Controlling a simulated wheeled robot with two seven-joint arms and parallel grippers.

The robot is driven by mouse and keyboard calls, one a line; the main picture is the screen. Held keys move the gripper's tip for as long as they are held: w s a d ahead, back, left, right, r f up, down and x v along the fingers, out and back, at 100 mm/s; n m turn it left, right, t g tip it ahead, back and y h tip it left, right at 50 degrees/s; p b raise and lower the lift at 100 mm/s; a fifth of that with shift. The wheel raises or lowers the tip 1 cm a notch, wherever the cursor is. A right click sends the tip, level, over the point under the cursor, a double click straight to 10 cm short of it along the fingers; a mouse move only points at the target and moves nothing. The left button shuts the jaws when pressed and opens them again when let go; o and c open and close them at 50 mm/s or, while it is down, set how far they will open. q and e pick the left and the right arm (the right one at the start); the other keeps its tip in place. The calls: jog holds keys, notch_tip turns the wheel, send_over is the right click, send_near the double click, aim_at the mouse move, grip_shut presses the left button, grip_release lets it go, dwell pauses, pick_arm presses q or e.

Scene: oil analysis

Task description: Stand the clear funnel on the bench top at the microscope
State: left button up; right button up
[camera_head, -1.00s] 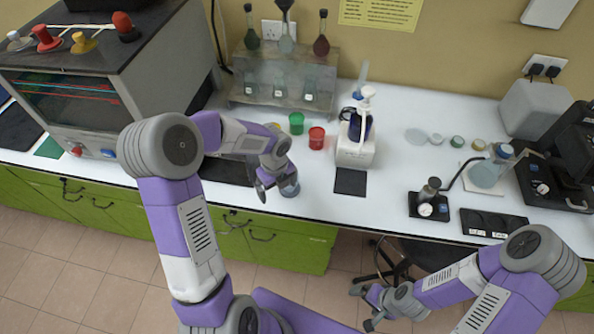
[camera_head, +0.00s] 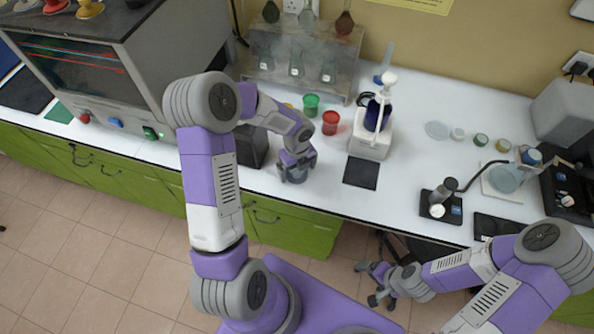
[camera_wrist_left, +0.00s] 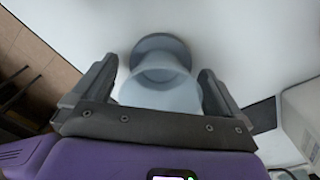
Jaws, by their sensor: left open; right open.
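A pale, translucent cup-like piece with a round foot, which looks like the clear funnel (camera_wrist_left: 158,92), stands on the bench top (camera_head: 225,184) near its front edge. It lies between the fingers of my left gripper (camera_wrist_left: 155,85), which is open with gaps on both sides. In the head view my left gripper (camera_head: 295,165) is over the funnel (camera_head: 293,177) and hides most of it. The black microscope (camera_head: 583,140) is at the far right, partly cut off. My right gripper (camera_head: 374,285) is open and empty, in front of the bench above the floor.
Green (camera_head: 311,105) and red (camera_head: 331,123) cups stand behind the left gripper. A white bottle stand (camera_head: 370,140) and a dark mat (camera_head: 361,173) are to its right. A small gauge device (camera_head: 438,205) and dishes lie toward the microscope.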

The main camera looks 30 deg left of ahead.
pick_arm(q)
jog(key=shift+f, duration=0.35)
jog(key=shift+r, duration=0.1)
jog(key=c, duration=1.1)
